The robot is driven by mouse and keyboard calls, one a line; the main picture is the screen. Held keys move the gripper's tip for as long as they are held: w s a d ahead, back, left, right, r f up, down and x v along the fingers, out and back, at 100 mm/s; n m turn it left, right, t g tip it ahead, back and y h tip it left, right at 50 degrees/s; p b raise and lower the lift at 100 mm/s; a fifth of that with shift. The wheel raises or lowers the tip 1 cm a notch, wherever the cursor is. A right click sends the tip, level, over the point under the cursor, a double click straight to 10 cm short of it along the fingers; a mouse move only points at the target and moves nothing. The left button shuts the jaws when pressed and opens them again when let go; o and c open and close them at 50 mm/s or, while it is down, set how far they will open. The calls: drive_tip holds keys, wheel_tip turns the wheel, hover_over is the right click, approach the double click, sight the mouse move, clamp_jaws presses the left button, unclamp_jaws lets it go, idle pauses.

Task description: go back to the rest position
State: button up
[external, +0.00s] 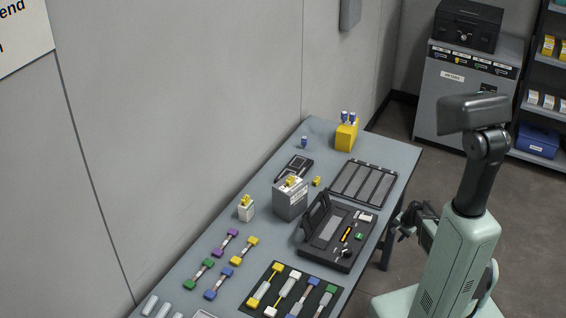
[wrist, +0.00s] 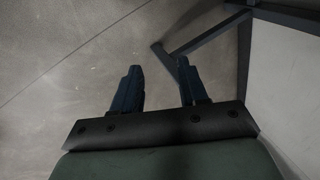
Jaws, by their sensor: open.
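My gripper (external: 405,219) hangs beside the right edge of the table, off the table top and near my arm's column. In the wrist view its two dark fingers (wrist: 159,84) are apart with nothing between them. Below them I see bare grey floor (wrist: 80,45) and dark table-frame bars (wrist: 205,38). The gripper is open and touches nothing that I can see.
The grey table (external: 262,242) holds a black splicer with its lid up (external: 335,232), a grey box (external: 290,199), a yellow box (external: 346,136), a slotted tray (external: 364,164) and a dark mat with several coloured connectors (external: 328,292). A cabinet (external: 462,95) and shelves stand behind.

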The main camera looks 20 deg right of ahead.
drive_tip(key=s+a+f+n+g, duration=0.3)
drive_tip(key=s+a+n, duration=0.1)
drive_tip(key=s, duration=0.8)
drive_tip(key=s+a+f+n+g, duration=0.3)
drive_tip(key=s+a, duration=0.4)
drive_tip(key=s, duration=0.5)
drive_tip(key=s+a+f+n+g+h, duration=0.1)
drive_tip(key=s+a+f+n+g, duration=0.2)
drive_tip(key=s, duration=0.9)
drive_tip(key=a+n+g, duration=0.1)
drive_tip(key=a, duration=0.2)
drive_tip(key=shift+s+n, duration=0.25)
drive_tip(key=shift+n, duration=0.05)
drive_tip(key=shift+a, duration=0.1)
